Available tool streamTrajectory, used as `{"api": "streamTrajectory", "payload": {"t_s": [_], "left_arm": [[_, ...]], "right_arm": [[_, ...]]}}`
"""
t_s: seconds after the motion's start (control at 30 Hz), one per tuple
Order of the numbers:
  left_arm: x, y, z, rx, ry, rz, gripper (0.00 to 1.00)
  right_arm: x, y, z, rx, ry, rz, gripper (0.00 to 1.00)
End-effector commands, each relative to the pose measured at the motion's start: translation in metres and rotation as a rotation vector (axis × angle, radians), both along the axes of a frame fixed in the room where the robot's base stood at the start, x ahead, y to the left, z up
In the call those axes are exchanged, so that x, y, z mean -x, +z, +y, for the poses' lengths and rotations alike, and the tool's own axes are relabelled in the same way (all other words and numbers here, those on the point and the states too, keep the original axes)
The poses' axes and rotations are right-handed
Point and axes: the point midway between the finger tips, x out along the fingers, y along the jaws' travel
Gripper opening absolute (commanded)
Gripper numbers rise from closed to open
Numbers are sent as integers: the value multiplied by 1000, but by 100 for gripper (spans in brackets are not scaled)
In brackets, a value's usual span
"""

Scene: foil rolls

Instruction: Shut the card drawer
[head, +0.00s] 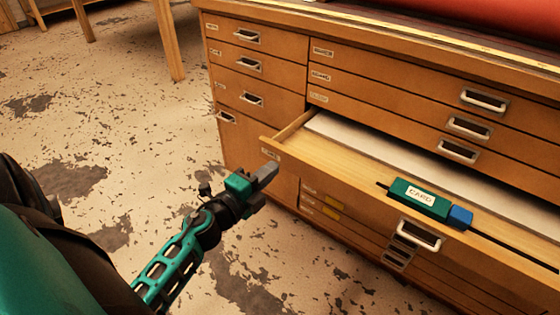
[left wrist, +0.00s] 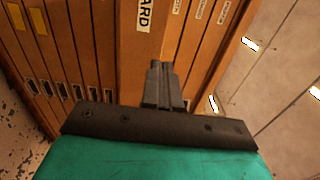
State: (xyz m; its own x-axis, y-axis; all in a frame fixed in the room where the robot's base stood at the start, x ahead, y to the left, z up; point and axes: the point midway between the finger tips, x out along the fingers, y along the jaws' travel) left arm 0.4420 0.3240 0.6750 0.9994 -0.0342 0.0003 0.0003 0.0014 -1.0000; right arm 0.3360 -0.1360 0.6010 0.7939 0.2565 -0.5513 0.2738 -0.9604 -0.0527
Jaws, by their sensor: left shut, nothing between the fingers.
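The card drawer (head: 345,185) is pulled out of the wooden cabinet, with pale sheets (head: 400,160) inside. Its front has a metal handle (head: 418,234). A green block with a white CARD label (head: 420,196) and a blue end sits along the drawer's front edge. My left gripper (head: 268,171) is shut and empty, close to the left end of the drawer front. In the left wrist view, the shut fingers (left wrist: 160,70) point at a wooden front with a label ending in "ARD" (left wrist: 146,14); whether they touch it I cannot tell. My right gripper is not in view.
Closed drawers with metal handles (head: 484,99) lie above the open one, and more lie below. A narrower drawer column (head: 250,65) stands at the left. A red roll (head: 470,20) lies on top. The worn floor (head: 110,120) to the left is clear.

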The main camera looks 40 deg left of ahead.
Motion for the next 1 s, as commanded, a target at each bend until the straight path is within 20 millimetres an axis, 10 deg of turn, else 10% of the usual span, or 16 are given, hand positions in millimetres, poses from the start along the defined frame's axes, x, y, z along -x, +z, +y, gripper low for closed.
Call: {"api": "streamTrajectory", "payload": {"t_s": [0.3, 1.0], "left_arm": [[-41, 0, -1, 0, 0, -1, 0], [-54, 1, -2, 1, -1, -1, 0]], "right_arm": [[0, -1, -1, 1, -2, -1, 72], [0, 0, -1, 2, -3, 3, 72]]}}
